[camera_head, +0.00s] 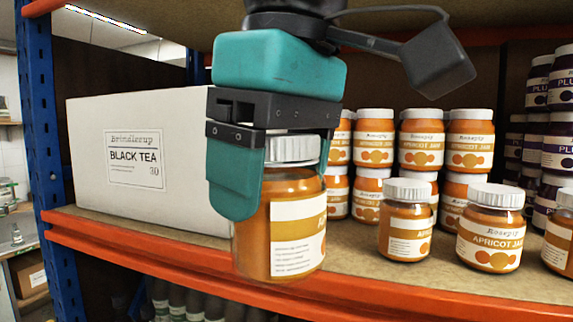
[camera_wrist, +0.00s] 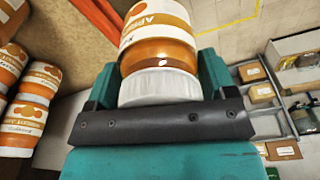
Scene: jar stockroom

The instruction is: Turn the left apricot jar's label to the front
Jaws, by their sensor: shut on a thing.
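My gripper (camera_head: 281,172) is shut on an apricot jar (camera_head: 296,240), its teal fingers on either side of the white lid. The held jar is upright, in front of the orange shelf edge. Its side panel of small print faces the head camera, and the orange-banded front of its label shows only at the right edge. In the wrist view my gripper (camera_wrist: 157,82) holds the same jar (camera_wrist: 157,50) by the lid. Another apricot jar (camera_head: 405,228) on the shelf also has its label turned partly to the right. The apricot jar (camera_head: 490,232) beside it faces forward.
A white Black Tea box (camera_head: 150,190) stands on the shelf (camera_head: 350,252) at left, close behind my gripper. Stacked apricot jars (camera_head: 421,140) stand behind, and plum jars (camera_head: 556,147) at right. A blue post (camera_head: 44,110) bounds the left. Bare shelf lies behind the held jar.

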